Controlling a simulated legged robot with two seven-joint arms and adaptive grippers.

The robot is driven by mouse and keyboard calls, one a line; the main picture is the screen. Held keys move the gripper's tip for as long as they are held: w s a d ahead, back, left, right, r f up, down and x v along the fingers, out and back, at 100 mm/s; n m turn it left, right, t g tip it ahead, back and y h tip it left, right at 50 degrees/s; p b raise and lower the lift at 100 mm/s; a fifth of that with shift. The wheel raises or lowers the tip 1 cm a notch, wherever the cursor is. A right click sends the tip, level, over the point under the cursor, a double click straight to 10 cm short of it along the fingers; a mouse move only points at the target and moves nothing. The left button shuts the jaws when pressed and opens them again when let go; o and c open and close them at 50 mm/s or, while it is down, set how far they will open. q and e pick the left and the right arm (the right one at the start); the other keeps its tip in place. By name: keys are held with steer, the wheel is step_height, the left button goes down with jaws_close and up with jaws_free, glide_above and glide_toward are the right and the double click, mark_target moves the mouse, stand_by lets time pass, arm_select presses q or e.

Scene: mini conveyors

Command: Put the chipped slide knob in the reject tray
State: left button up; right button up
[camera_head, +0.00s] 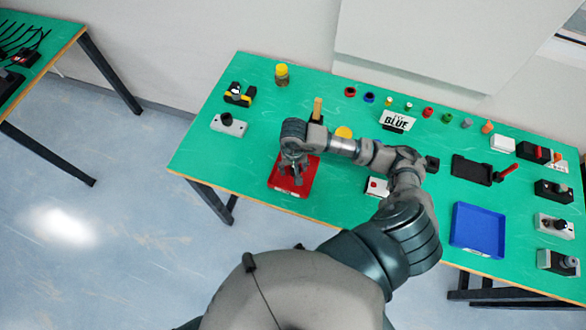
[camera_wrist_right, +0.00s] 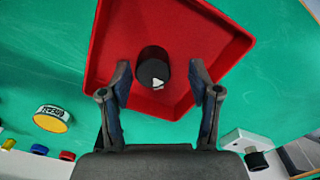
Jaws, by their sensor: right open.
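The chipped slide knob, a black piece with a small white mark on its edge, shows in the right wrist view (camera_wrist_right: 152,66) inside the red tray (camera_wrist_right: 205,32). The red tray also shows in the head view (camera_head: 283,184), near the table's front edge. My right gripper (camera_wrist_right: 161,76) is open, with one finger on each side of the knob and a visible gap to both. In the head view my right gripper (camera_head: 293,168) points down over the red tray and hides the knob. My left gripper is not in view.
A blue tray (camera_head: 478,231) lies at the front right of the green table. A "BLUE" sign (camera_head: 397,121), small coloured caps and a yellow-topped jar (camera_head: 282,75) stand farther back. A red-and-white box (camera_head: 377,187) stands right of the red tray, near my right arm.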

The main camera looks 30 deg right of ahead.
step_height(320, 180, up, 10)
steer(key=shift+r+b, duration=0.15)
steer(key=shift+b, duration=0.2)
steer(key=shift+d, duration=0.1)
steer(key=shift+d, duration=0.15)
